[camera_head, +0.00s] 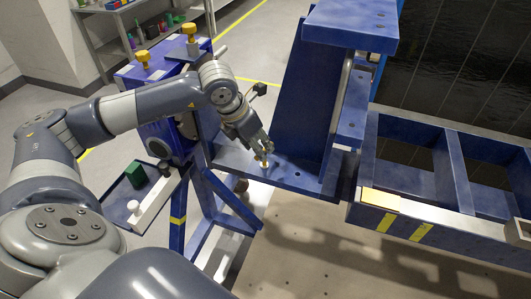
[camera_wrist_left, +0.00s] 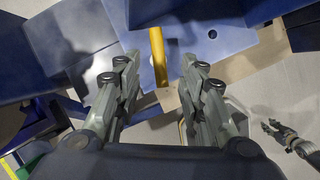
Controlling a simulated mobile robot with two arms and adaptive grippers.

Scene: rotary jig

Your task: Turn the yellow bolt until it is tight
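The yellow bolt (camera_wrist_left: 159,58) stands out from the blue jig plate in the left wrist view, between the fingers of my left gripper (camera_wrist_left: 158,75). The fingers are open, with a visible gap on each side of the bolt. In the head view my left gripper (camera_head: 262,150) is over the blue plate (camera_head: 285,172), and only a small bit of the yellow bolt (camera_head: 265,164) shows below the fingertips. What looks like my right gripper (camera_wrist_left: 275,130) is small at the lower right of the left wrist view, away from the bolt. Its finger opening is unclear.
A blue upright (camera_head: 305,100) rises just right of the bolt. A blue frame (camera_head: 440,195) with open bays extends right. Two other yellow knobs (camera_head: 189,30) (camera_head: 143,56) top a blue unit behind my left arm. A tray (camera_head: 130,193) holds a green block.

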